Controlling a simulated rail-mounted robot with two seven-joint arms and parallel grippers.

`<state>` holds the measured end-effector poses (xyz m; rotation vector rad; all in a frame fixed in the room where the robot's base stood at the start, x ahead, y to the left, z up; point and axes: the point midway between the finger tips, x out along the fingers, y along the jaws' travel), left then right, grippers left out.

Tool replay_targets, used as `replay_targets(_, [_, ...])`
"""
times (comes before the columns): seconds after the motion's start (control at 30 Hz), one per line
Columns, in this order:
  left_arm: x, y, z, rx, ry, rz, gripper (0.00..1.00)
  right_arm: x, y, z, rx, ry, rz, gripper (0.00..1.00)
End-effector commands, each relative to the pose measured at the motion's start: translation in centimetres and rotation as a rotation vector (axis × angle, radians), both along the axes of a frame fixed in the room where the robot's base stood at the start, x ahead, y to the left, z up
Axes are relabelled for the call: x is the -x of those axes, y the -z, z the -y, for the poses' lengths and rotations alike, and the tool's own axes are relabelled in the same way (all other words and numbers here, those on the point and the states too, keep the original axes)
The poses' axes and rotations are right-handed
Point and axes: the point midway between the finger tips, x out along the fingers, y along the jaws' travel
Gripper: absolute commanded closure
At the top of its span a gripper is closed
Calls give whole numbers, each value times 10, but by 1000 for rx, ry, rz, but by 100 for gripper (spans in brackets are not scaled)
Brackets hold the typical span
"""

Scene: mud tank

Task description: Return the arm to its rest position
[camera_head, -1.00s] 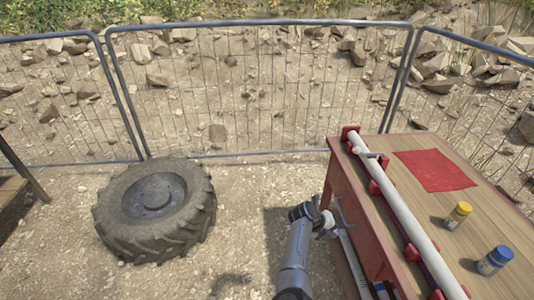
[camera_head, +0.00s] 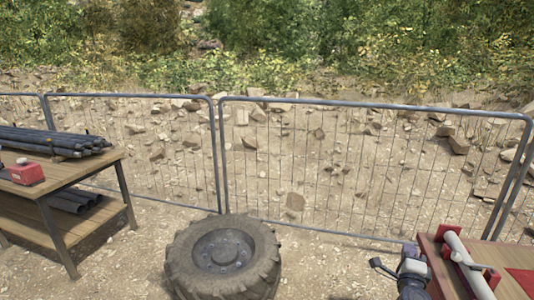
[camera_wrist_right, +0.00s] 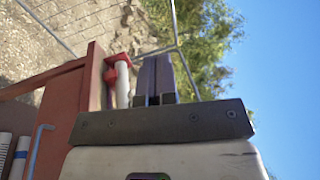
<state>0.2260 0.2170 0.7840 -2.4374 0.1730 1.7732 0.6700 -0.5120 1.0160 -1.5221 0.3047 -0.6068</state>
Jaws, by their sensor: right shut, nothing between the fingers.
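My right gripper (camera_head: 376,263) shows at the bottom right of the head view, beside the left end of the red-sided bench (camera_head: 430,252). In the right wrist view its two dark fingers (camera_wrist_right: 164,60) are together with nothing between them. The wrist picture is turned on its side, with sky to the right. Part of my right arm (camera_head: 411,272) shows just right of the gripper in the head view. My left gripper is in neither view.
A white pipe (camera_head: 468,266) lies in red holders on the bench. A large tyre (camera_head: 222,255) lies on the ground left of my right arm. A wooden table (camera_head: 85,170) with dark pipes stands at the left. Metal fence panels (camera_head: 370,112) close off the back.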

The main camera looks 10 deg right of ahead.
Motion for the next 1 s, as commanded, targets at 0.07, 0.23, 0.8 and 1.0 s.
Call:
replay_targets(0.07, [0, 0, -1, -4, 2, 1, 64, -2, -44, -18, 169, -125, -32, 100])
replay_targets(0.23, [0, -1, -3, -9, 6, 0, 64, 12, -95, -70, 527, -374, -230, 100])
replay_targets(0.8, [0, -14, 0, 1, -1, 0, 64, 221, 33, -244, 1359, -745, -1166, 100])
replay_targets(1.0, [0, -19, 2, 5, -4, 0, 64, 302, 109, -289, 1453, -1005, -1262, 100])
